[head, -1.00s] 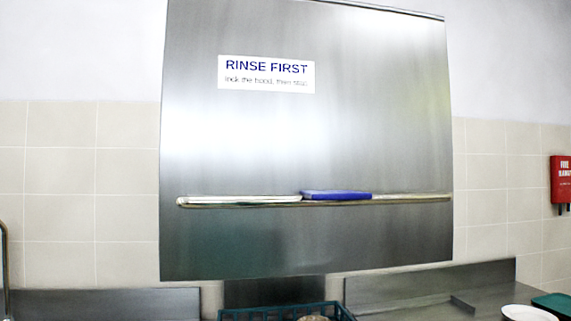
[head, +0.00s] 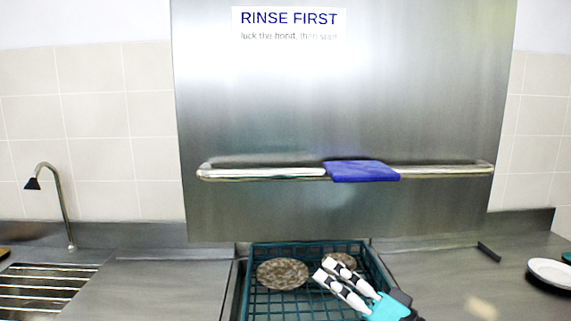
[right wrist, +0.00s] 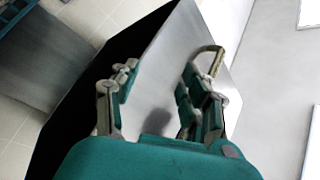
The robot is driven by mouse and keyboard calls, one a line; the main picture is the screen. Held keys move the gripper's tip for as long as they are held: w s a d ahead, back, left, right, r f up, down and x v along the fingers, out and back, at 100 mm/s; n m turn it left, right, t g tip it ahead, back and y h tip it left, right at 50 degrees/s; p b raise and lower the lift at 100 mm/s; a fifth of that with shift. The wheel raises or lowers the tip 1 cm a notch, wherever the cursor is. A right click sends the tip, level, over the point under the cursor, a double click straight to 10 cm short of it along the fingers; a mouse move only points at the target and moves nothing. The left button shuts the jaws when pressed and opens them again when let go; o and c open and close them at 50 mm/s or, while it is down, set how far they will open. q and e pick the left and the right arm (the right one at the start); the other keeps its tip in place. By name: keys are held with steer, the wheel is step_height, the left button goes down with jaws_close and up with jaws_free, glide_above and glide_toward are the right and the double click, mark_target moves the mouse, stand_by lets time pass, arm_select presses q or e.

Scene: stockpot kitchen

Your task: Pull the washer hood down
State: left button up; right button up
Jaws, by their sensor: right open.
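The washer hood (head: 430,110) is a large steel panel standing raised above the counter, with a "RINSE FIRST" sign (head: 289,22) on it. A horizontal bar handle (head: 260,174) runs across its lower part, and a blue cloth (head: 362,171) hangs over the bar near the middle. My right gripper (head: 325,269) is open and empty, below the bar and in front of the rack. My left gripper is not in view.
A green rack (head: 245,275) with brown speckled plates (head: 282,273) sits below the hood. A tap (head: 60,200) and slatted drainer (head: 45,288) are at left. White plates (head: 551,272) stand on the right counter. Open air lies between gripper and bar.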

mark_target(276, 180)
steer(key=s+r+y, duration=0.3)
steer(key=s+r, duration=0.1)
steer(key=r, duration=0.7)
steer(key=p+x, duration=0.3)
steer(key=x, duration=0.2)
steer(key=p+x, duration=0.3)
steer(key=x, duration=0.2)
steer(key=p+x, duration=0.2)
steer(key=x, duration=0.3)
steer(key=shift+w+r+p, duration=0.2)
steer(key=shift+w+p, duration=0.2)
steer(key=shift+w, duration=0.15)
steer(key=shift+w+a+r, duration=0.1)
steer(key=shift+w+a, duration=0.25)
steer(key=shift+a, duration=0.1)
jaws_close()
